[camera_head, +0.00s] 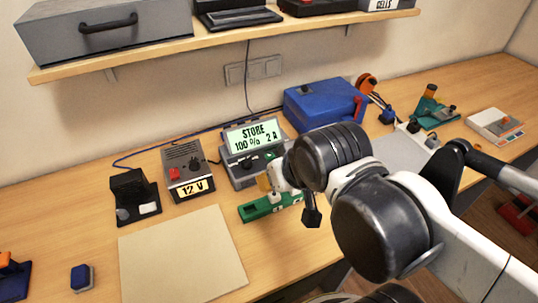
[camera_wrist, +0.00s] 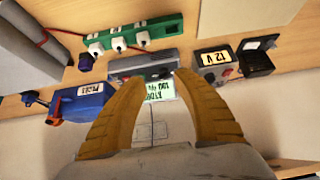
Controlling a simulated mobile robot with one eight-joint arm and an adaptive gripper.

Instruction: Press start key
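A grey charger with a lit display (camera_head: 253,135) reading "STORE 100% 2A" stands at the back of the bench. In the wrist view the charger body (camera_wrist: 143,65) appears upside down, just beyond my fingertips, with the lit display (camera_wrist: 160,90) between my fingers. My gripper (camera_wrist: 160,80) has two orange fingers spread apart with nothing between them. In the head view my wrist and arm cover part of the charger's right side, and one yellow finger (camera_head: 264,183) shows in front of it. I cannot make out the start key. Whether my fingers touch the charger is unclear.
A 12 V supply (camera_head: 186,170) with a red switch stands left of the charger. A green strip (camera_head: 256,209) lies in front of it, and a blue case (camera_head: 312,103) behind right. A shelf (camera_head: 215,45) hangs above. A tan mat (camera_head: 180,258) lies clear at front left.

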